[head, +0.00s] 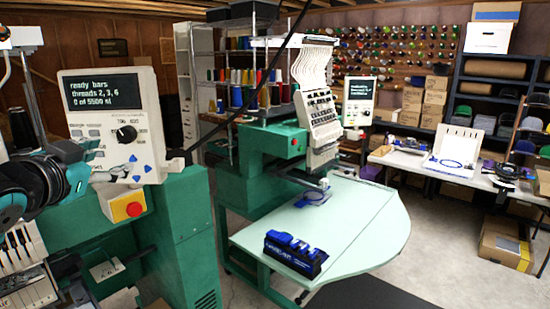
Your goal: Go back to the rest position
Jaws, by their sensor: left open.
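My left arm comes in from the left edge as dark grey links with thin light-blue rings. My left gripper (86,150) is at the end of it, in front of the lower left part of a control panel (135,110) on a green embroidery machine. It is open and I see nothing held in it. The panel screen reads "ready bars, threads 2, 3, 6". I cannot tell whether the gripper touches the panel. My right gripper is not in view.
A red stop button (134,209) sits below the panel. A white table (440,166) is at the right. Grey floor (450,260) is open between the tables.

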